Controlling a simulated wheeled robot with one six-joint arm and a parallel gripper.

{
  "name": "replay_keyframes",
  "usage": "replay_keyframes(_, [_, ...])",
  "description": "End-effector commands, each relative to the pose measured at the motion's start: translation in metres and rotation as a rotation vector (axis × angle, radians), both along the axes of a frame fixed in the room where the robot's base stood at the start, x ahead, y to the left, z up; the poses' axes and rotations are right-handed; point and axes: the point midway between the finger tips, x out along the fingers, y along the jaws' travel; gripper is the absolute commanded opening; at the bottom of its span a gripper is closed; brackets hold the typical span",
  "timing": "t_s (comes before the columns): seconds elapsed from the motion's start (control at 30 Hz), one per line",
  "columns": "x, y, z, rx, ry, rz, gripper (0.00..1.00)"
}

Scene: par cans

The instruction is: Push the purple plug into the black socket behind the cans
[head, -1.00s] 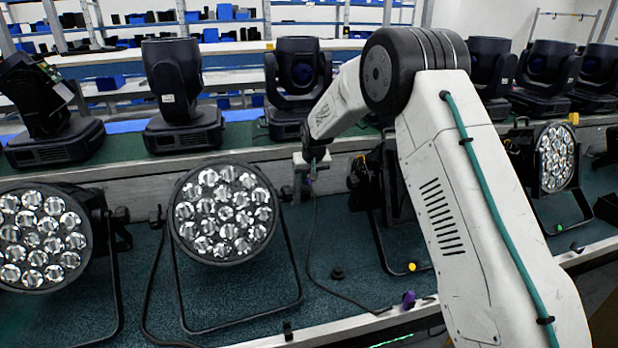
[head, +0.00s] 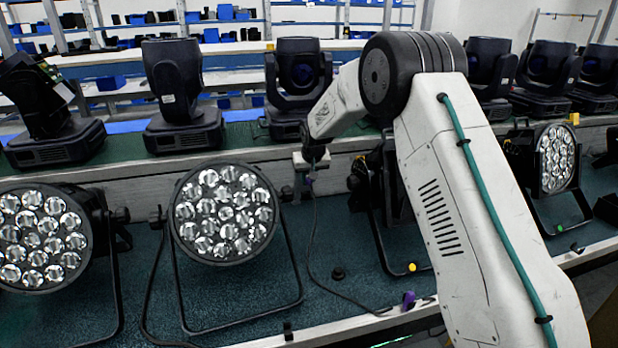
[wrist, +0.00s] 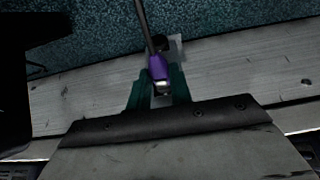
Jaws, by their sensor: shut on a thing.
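My gripper (wrist: 157,88) is shut on the purple plug (wrist: 157,66), held between its teal fingers in the wrist view. The plug's metal end faces the gripper's base, and its dark cable runs away toward the top. A dark round part, perhaps the black socket (wrist: 160,43), shows on a pale plate just beyond the plug, partly behind the cable. I cannot tell whether plug and socket touch. In the head view my gripper (head: 309,172) is small, at the pale rail behind the cans, beside a pale box (head: 299,174). The plug is barely visible there.
A par can (head: 226,213) stands left of my gripper, another (head: 40,238) farther left, and one (head: 557,158) at right. A loose cable (head: 312,240) hangs down to the teal surface. Another purple piece (head: 408,299) sits at the front edge. Moving heads line the back.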

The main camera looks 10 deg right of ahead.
Motion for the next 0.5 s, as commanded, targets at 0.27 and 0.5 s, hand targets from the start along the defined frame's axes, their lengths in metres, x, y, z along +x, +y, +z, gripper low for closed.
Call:
replay_keyframes(0.27, [0.0042,-0.0001,-0.0005,0.0,0.001,0.0,0.0])
replay_keyframes(0.5, [0.0079,-0.0001,-0.0002,0.0,0.001,0.0,0.0])
